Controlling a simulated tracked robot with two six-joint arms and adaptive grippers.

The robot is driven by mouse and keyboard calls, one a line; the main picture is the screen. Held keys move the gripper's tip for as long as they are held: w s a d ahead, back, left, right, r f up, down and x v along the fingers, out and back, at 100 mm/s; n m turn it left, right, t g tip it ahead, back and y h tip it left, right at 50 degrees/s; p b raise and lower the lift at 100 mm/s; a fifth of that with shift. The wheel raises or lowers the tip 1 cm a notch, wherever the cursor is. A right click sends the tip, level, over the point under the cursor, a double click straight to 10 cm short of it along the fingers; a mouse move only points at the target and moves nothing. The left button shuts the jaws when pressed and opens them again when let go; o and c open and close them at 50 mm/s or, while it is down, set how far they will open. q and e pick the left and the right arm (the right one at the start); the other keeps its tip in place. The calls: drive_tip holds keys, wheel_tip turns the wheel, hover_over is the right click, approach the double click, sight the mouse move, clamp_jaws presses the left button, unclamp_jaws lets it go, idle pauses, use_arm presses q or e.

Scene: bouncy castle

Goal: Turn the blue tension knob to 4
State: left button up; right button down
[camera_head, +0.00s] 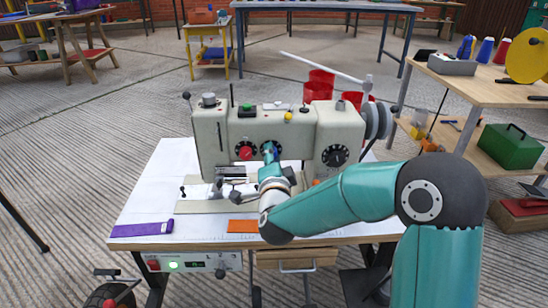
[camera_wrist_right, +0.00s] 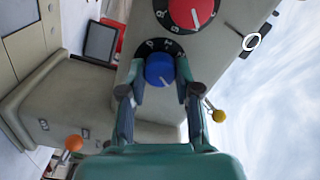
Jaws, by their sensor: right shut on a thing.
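The blue tension knob (camera_wrist_right: 160,69) sits on a black dial on the front of the pale sewing machine (camera_head: 210,140). In the right wrist view my right gripper (camera_wrist_right: 160,76) has one finger on each side of the knob and is shut on it. The knob's white pointer line slants toward the lower right of that view. Dial marks show only partly around the knob, and I cannot read which one the line meets. In the head view the gripper (camera_head: 269,157) reaches the machine's front and covers most of the knob. My left gripper is not in view.
A red knob (camera_head: 246,152) on its own dial is beside the blue one. A black dial (camera_head: 335,155) is farther right. A purple cloth strip (camera_head: 142,229) and an orange piece (camera_head: 243,226) lie on the white table (camera_head: 155,190). An orange-tipped lever (camera_wrist_right: 73,143) is near the gripper.

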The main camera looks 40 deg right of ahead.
drive_tip(key=shift+s+d+f+m, duration=0.15)
drive_tip(key=shift+d+m, duration=0.1)
drive_tip(key=shift+m, duration=0.55)
drive_tip(key=c, duration=1)
unclamp_jaws()
drive_tip(key=shift+o, duration=0.9)
drive_tip(key=shift+a, duration=0.1)
drive_tip(key=shift+a, duration=0.1)
drive_tip(key=v, duration=1.2)
